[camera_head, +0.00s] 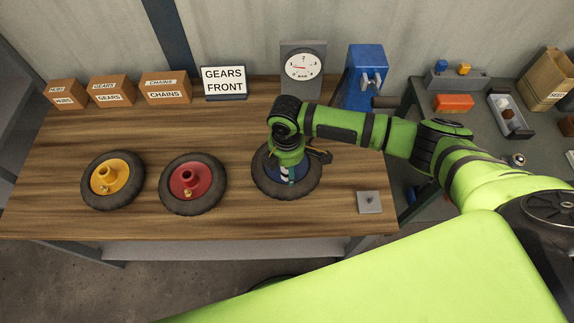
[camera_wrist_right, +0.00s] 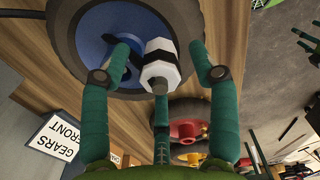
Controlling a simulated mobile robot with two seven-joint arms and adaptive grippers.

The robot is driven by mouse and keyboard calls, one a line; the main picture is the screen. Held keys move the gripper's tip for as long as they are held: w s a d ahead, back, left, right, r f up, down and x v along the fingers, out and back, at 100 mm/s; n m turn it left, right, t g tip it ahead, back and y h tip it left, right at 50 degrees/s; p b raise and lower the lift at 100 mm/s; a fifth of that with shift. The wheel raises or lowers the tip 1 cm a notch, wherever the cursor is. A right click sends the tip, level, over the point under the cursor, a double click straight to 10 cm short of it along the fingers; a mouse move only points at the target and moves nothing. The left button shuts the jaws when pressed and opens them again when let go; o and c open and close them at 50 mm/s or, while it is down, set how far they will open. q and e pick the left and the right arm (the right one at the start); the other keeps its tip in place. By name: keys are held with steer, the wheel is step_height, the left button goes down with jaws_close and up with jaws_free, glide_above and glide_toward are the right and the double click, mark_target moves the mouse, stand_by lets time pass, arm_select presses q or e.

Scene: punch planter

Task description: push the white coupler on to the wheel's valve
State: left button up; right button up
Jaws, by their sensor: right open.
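The wheel with the blue hub (camera_head: 259,187) lies flat on the bench, under my right gripper (camera_head: 285,177). In the right wrist view its blue hub (camera_wrist_right: 92,48) and dark tyre (camera_wrist_right: 62,28) show at the top. The white coupler (camera_wrist_right: 160,74), with a black band, stands over the hub between the fingers of my right gripper (camera_wrist_right: 158,62). The fingers are spread and gaps show beside the coupler. In the head view the fingers mostly cover it. The valve is hidden, so I cannot tell whether the coupler touches it. My left gripper is not in view.
A wheel with a red hub (camera_head: 191,184) and one with a yellow hub (camera_head: 117,177) lie to the left. A dial gauge (camera_head: 302,66) and a blue device (camera_head: 366,72) stand behind. A small grey plate (camera_head: 369,202) lies at right. The bench's front left is clear.

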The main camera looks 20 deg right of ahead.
steer(key=shift+r, duration=0.15)
step_height(320, 180, up, 12)
stand_by(0.3)
